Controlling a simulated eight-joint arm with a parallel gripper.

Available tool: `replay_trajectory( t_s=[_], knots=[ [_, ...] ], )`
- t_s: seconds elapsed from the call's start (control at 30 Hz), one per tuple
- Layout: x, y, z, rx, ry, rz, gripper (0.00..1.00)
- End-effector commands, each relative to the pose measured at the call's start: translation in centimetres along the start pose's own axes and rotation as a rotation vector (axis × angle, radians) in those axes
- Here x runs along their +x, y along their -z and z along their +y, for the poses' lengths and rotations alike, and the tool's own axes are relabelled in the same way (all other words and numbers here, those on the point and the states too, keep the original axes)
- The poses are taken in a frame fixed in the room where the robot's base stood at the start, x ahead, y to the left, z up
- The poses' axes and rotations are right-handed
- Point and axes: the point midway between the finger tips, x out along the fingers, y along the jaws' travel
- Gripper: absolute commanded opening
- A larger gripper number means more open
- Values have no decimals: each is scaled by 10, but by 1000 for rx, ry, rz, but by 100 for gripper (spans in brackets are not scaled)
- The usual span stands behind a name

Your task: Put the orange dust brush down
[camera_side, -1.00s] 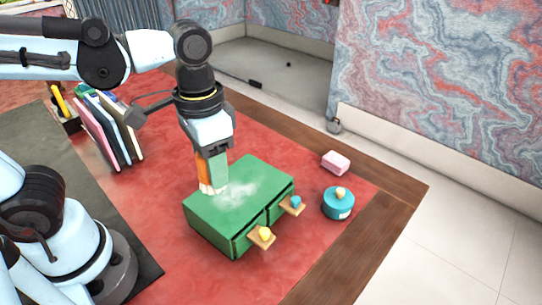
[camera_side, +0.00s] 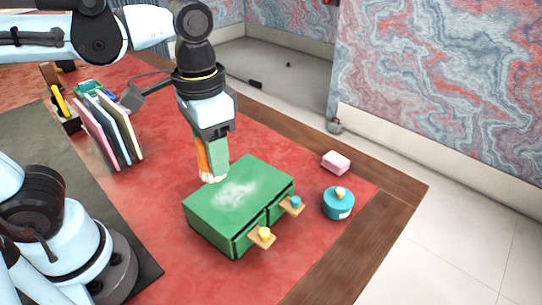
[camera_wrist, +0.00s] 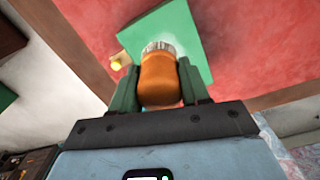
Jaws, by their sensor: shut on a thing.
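The orange dust brush (camera_side: 202,158) is held upright between the fingers of my gripper (camera_side: 211,155), with its pale bristles pointing down. In the wrist view the brush (camera_wrist: 159,80) sits between the two green fingers of my gripper (camera_wrist: 158,92), its bristles toward the green box. In the side view the bristles are just above or at the back-left edge of the green drawer box (camera_side: 262,180); I cannot tell if they touch. A whitish dusty patch (camera_side: 236,192) lies on the box's top.
The box's front has two drawers with a yellow knob (camera_side: 264,233) and a blue knob (camera_side: 296,202). A teal round tin (camera_side: 338,204) and a pink block (camera_side: 336,161) lie to the right. Books (camera_side: 108,128) stand at the left. Red leather between books and box is clear.

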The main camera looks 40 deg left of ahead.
Motion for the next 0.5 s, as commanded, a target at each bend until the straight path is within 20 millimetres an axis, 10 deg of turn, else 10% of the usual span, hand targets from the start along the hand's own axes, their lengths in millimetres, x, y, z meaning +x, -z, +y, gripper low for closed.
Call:
replay_trajectory(
  t_s=[0.5],
  knots=[
    [12, 103, 20, 23, 0, 0, 12]
  ],
)
